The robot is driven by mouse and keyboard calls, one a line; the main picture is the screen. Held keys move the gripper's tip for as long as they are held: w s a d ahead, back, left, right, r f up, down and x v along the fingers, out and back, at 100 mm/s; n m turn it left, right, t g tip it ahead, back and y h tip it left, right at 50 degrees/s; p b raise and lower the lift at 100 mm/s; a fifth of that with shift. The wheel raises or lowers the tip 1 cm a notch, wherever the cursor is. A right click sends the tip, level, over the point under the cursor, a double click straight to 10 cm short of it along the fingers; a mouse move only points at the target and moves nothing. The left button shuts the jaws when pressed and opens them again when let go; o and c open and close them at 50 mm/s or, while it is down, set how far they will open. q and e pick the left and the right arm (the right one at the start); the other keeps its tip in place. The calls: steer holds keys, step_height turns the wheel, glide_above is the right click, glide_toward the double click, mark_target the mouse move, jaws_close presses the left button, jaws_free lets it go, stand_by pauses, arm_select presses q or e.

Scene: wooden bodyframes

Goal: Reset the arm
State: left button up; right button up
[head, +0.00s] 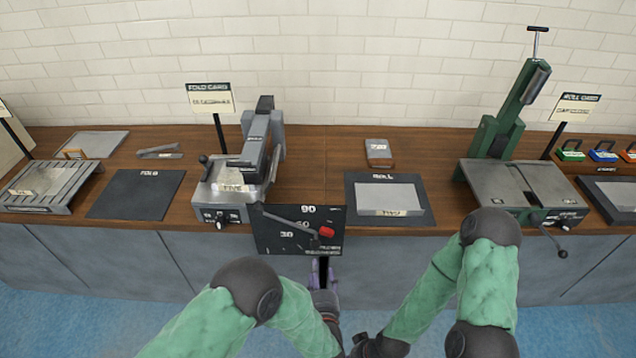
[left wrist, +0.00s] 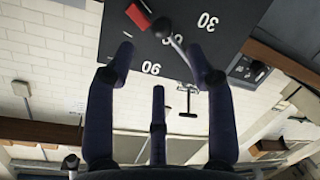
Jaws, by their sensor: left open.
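My left gripper (head: 322,270) is at the front edge of the bench, just below the dark angle board (head: 285,240) marked 30, 60 and 90.
The wooden bench holds a grey folding machine (head: 240,175), a dark mat (head: 136,194), a mat with a metal sheet (head: 390,205) and a green press (head: 510,150). Small coloured locks (head: 603,152) stand at the right. Blue floor lies in front.

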arm_select(q)
steer(key=s+a+f+m+g+h, duration=0.1)
steer(key=s+a+f+m+g, duration=0.2)
steer(key=f, duration=0.4)
steer(key=a+f+m+g+h, duration=0.1)
steer(key=a+f+g, duration=0.2)
steer(key=f+g, duration=0.25)
steer(key=s+a+f+m+g+h, duration=0.1)
steer(key=s+a+f+m+g, duration=0.1)
steer(key=s, duration=0.6)
steer(key=s+a+f+m+g+h, duration=0.1)
steer(key=s+a+f+m+g, duration=0.1)
steer(key=s+g, duration=0.3)
steer(key=s+f, duration=0.1)
steer(key=s, duration=0.2)
steer(key=shift+a+f+h, duration=0.35)
steer(key=shift+a+h, duration=0.05)
